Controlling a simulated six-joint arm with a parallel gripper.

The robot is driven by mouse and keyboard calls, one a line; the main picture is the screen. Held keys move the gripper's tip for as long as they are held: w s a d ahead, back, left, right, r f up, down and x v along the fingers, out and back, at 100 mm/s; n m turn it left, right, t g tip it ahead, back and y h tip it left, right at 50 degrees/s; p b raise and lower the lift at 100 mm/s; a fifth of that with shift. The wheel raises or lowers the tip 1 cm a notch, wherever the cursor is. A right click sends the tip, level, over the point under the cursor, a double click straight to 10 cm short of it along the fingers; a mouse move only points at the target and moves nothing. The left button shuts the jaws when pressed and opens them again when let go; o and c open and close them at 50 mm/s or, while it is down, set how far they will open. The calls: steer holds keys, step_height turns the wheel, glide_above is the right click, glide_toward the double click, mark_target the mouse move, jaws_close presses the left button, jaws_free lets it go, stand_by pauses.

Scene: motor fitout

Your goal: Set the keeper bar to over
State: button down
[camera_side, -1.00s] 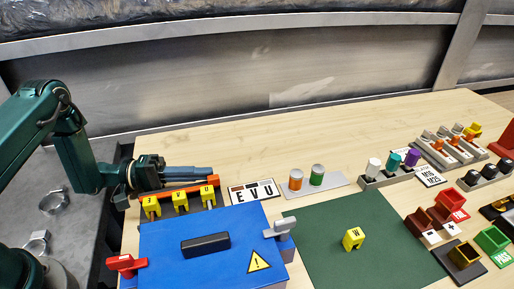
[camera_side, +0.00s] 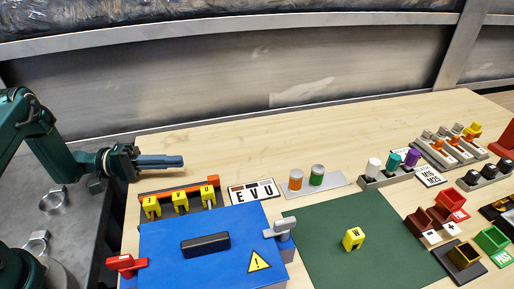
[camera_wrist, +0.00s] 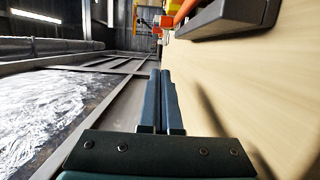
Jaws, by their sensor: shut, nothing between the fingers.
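The orange keeper bar (camera_side: 163,193) runs along a dark rack (camera_side: 205,203) behind the blue box. Three yellow lettered tags (camera_side: 180,200) stand along this rack, at the bar's front side in the side view. Whether the bar lies across their tops or just behind them is hard to tell. My gripper (camera_side: 181,161) is shut and empty, pointing right, above and behind the rack and apart from the bar. In the wrist view its fingers (camera_wrist: 164,73) are together, with an orange strip, likely the bar (camera_wrist: 185,11), at the top beside a dark block.
The blue box (camera_side: 165,245) has a black handle, a red latch (camera_side: 126,264) and a grey latch (camera_side: 281,229). An EVU sign (camera_side: 254,191) stands right of the rack. A yellow W tag (camera_side: 353,238) sits on the green mat (camera_side: 320,265). The table behind the rack is clear.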

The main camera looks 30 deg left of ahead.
steer(key=shift+v, duration=2)
steer(key=shift+d, duration=0.1)
